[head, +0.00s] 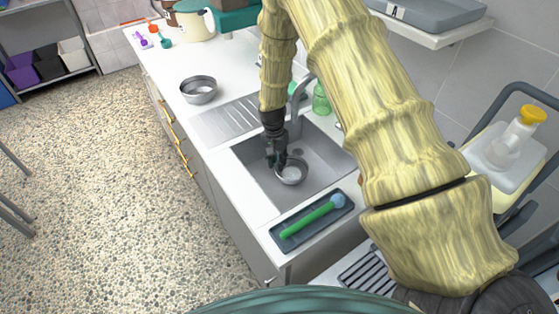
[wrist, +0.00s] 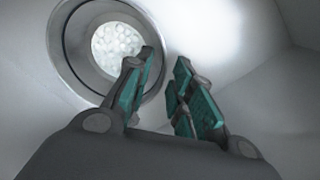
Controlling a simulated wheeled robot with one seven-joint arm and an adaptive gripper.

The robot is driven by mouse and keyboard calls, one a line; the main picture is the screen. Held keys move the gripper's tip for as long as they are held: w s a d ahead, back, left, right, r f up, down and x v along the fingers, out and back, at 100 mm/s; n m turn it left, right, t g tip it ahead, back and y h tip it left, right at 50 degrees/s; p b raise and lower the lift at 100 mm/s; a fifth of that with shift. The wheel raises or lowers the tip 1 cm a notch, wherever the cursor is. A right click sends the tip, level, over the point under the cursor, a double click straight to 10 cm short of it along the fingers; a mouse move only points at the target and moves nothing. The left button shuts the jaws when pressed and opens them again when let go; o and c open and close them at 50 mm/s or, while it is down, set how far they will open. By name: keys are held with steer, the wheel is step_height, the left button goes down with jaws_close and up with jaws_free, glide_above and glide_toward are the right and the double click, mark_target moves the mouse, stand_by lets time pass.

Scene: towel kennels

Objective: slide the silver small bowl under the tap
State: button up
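The small silver bowl (head: 293,181) sits on the floor of the grey sink, with whitish, bubbly-looking contents. It also shows at the upper left of the wrist view (wrist: 72,58). My gripper (head: 279,163) is down in the sink at the bowl's left rim. In the wrist view its teal-padded fingers (wrist: 165,70) are apart with nothing between them; the left finger overlaps the bowl's rim in the picture. I cannot tell whether it touches. The grey tap (head: 297,100) rises behind the sink, partly hidden by my arm.
A larger silver bowl (head: 198,90) stands on the counter beyond the ridged drainboard (head: 222,122). A dark tray (head: 288,238) with a green-handled brush (head: 310,217) lies at the sink's near edge. A green bottle (head: 321,100) stands behind the sink.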

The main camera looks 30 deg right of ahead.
steer(key=shift+r, duration=0.1)
step_height(320, 180, up, 12)
steer(key=shift+w+a, duration=0.2)
steer(key=shift+w, duration=0.15)
stand_by(0.4)
steer(key=shift+f, duration=0.25)
steer(key=f, duration=1.1)
steer(key=shift+s+d+f, duration=0.2)
steer(key=shift+s+d, duration=0.05)
steer(key=shift+s, duration=0.15)
steer(key=shift+r, duration=0.1)
